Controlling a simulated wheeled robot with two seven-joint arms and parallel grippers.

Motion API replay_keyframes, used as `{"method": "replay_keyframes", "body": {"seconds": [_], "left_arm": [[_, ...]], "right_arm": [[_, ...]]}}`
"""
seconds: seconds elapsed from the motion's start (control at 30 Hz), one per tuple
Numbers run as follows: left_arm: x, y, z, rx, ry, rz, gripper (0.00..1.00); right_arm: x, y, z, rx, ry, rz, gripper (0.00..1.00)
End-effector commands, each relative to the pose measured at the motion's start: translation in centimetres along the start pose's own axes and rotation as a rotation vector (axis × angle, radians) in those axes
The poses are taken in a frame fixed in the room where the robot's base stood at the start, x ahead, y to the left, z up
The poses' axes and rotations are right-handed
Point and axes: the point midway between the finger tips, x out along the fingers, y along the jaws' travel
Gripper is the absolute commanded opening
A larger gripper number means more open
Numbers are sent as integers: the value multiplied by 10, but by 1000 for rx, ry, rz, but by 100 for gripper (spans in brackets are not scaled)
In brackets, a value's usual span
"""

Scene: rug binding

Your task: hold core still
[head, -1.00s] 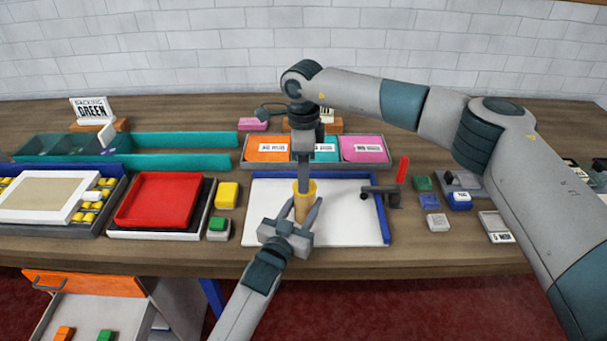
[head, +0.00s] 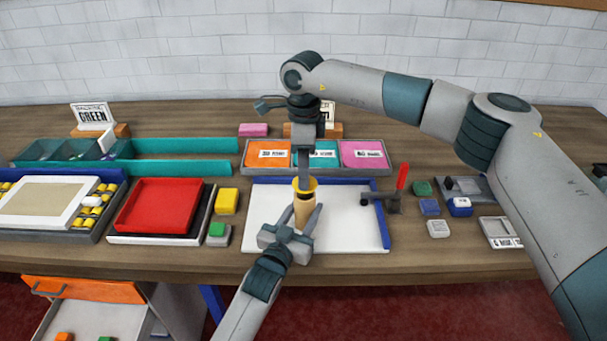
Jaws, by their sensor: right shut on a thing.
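The tan core (head: 303,214) stands upright over the white board, with a yellow rim piece (head: 304,184) at its top. My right gripper (head: 304,178) comes down from above and is shut on the yellow rim piece; its tips are partly hidden there. My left gripper (head: 304,211) reaches in from the front edge. Its two fingers stand spread, one on each side of the core. Whether they touch the core is hard to see.
The white board (head: 350,228) has blue edging. A red-handled clamp (head: 396,192) stands on its right. A red tray (head: 158,204) and yellow block (head: 227,201) are to the left. A three-part tray (head: 248,168) lies behind. Small blocks lie right.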

Motion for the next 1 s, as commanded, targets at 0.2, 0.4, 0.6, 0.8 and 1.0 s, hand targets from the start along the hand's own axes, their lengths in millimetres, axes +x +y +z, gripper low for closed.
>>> {"method": "replay_keyframes", "body": {"seconds": [0.2, 0.4, 0.6, 0.8, 1.0], "left_arm": [[0, 0, 1, 0, -2, 0, 9], [0, 0, 1, 0, -2, 0, 9], [0, 0, 1, 0, -2, 0, 9], [0, 0, 1, 0, -2, 0, 9], [0, 0, 1, 0, -2, 0, 9]], "right_arm": [[-9, 0, 0, 0, -1, 0, 10], [-18, 0, 0, 0, 0, 1, 10], [-26, 0, 0, 0, 0, 0, 10], [-34, 0, 0, 0, -1, 0, 10], [-42, 0, 0, 0, 0, 0, 10]]}}
